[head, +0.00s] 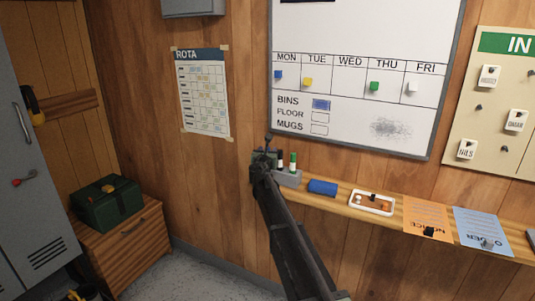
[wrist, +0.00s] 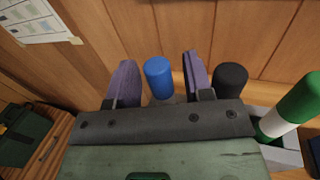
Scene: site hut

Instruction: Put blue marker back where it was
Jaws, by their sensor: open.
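The blue marker (wrist: 158,76) stands between the two purple-padded fingers of my gripper (wrist: 159,63), with a gap on each side. My gripper is open around it, not clamped. The marker's lower part is hidden behind the gripper body, so I cannot tell how it is seated. It stands in line with the black marker (wrist: 230,79) and the green-and-white marker (wrist: 292,105), at the grey holder (wrist: 284,153). In the head view my gripper (head: 265,150) is at the left end of the holder (head: 290,179) and hides the blue marker.
The wooden ledge (head: 335,198) carries a blue eraser (head: 323,187), a white tray (head: 356,208), an orange notice (head: 411,223) and a blue sheet (head: 465,222). The whiteboard (head: 350,90) hangs above. A green box (head: 106,202) sits on a wooden cabinet (head: 135,250) at left.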

